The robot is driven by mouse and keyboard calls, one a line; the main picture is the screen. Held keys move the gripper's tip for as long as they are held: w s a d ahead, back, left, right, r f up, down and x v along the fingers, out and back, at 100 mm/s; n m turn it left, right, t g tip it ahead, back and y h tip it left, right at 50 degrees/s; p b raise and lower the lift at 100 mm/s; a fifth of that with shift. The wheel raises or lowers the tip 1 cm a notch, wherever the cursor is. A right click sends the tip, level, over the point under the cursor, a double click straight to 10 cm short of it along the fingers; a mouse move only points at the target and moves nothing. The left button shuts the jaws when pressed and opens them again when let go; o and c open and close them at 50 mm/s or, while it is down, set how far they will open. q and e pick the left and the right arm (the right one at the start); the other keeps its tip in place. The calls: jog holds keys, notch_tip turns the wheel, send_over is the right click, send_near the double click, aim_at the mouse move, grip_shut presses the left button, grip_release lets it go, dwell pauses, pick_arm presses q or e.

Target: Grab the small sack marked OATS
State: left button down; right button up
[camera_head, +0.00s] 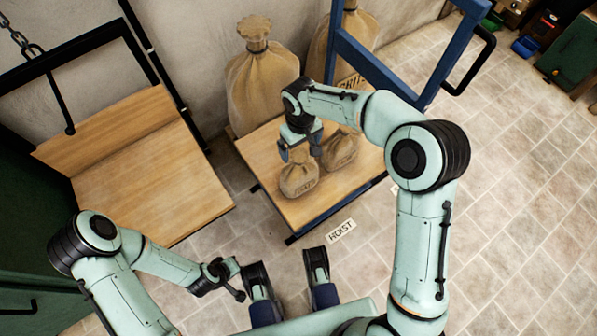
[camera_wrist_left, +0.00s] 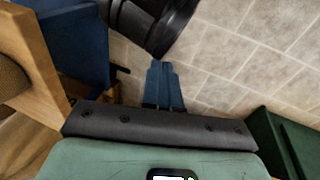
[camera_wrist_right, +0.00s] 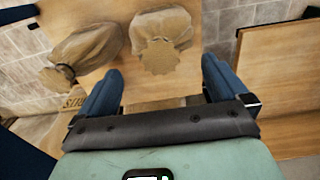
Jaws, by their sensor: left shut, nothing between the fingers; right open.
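A small tan sack (camera_head: 299,180) stands at the front of a wooden platform (camera_head: 285,215); its dark marking is too small to read. A second small sack (camera_head: 342,149) stands just behind it to the right, its marking not readable. My right gripper (camera_head: 300,150) is open and empty, pointing down just over the front sack. In the right wrist view the front sack's tied top (camera_wrist_right: 160,55) lies ahead between the fingers, and the other sack (camera_wrist_right: 88,45) is to the left. My left gripper (camera_wrist_left: 164,72) is shut and empty, low over the floor.
Large sacks (camera_head: 262,80) stand at the back of the platform; one, marked GRITS, is partly hidden by my right arm. A blue frame (camera_head: 390,70) rises at the platform's right. A HOIST label (camera_head: 341,231) lies on the floor.

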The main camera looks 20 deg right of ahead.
aim_at(300, 156)
notch_tip(300, 156, down, 5)
jog(key=shift+f+b, duration=0.1)
jog(key=shift+b, duration=0.35)
notch_tip(300, 156, down, 4)
jog(key=shift+w+f+b, duration=0.15)
jog(key=shift+f+b, duration=0.1)
jog(key=shift+b, duration=0.55)
jog(key=shift+f, duration=0.15)
jog(key=c, duration=1.4)
jog(key=shift+w+a, duration=0.1)
jog(key=shift+c, duration=1.4)
pick_arm(q)
jog(key=shift+t, duration=0.5)
jog(key=w+a+f, duration=0.2)
jog(key=w+f, duration=0.1)
jog(key=shift+f, duration=0.15)
pick_arm(e)
jog(key=shift+r, duration=0.25)
